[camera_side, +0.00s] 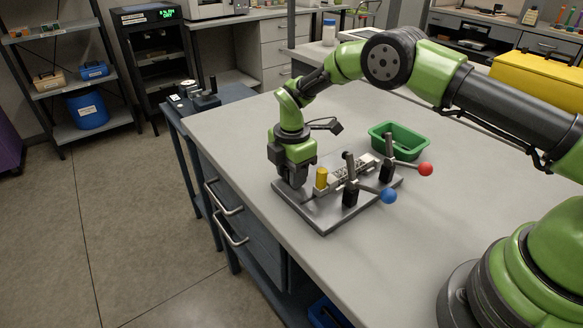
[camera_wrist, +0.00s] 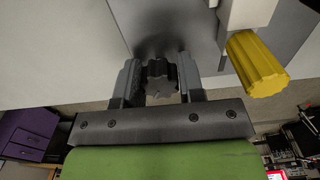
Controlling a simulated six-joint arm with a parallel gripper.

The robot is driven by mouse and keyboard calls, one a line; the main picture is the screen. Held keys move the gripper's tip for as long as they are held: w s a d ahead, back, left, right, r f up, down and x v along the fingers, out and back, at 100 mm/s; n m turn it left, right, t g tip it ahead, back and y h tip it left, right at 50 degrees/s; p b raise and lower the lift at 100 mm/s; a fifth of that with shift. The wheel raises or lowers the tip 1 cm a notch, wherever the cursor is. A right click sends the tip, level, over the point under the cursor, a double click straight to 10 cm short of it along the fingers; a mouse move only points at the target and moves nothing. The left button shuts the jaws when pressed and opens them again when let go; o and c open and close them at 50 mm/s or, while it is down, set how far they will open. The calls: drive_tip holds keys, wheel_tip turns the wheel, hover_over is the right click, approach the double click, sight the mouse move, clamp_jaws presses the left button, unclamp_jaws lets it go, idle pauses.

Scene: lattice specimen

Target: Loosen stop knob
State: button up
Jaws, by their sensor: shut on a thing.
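The stop knob (camera_wrist: 161,78) is a dark, ridged knob near the edge of the metal fixture plate (camera_side: 318,219). In the wrist view it sits between the two fingers of my gripper (camera_wrist: 160,80). The fingers are shut on it from both sides. In the side view my gripper (camera_side: 292,182) is low at the left end of the plate and hides the knob. A yellow cylinder (camera_wrist: 257,64) is to the right of the knob in the wrist view. It also shows on the fixture in the side view (camera_side: 321,178).
Two clamps with a blue ball handle (camera_side: 389,196) and a red ball handle (camera_side: 426,169) stand on the plate beside a light lattice specimen (camera_side: 352,173). A green tray (camera_side: 398,142) is behind them. The bench (camera_side: 235,130) is clear to the left of the plate.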

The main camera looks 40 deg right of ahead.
drive_tip(key=n, duration=0.6)
drive_tip(key=shift+n, duration=0.4)
drive_tip(key=n, duration=0.7)
drive_tip(key=o, duration=0.8)
drive_tip(key=shift+r, duration=0.1)
drive_tip(key=shift+r, duration=2.7)
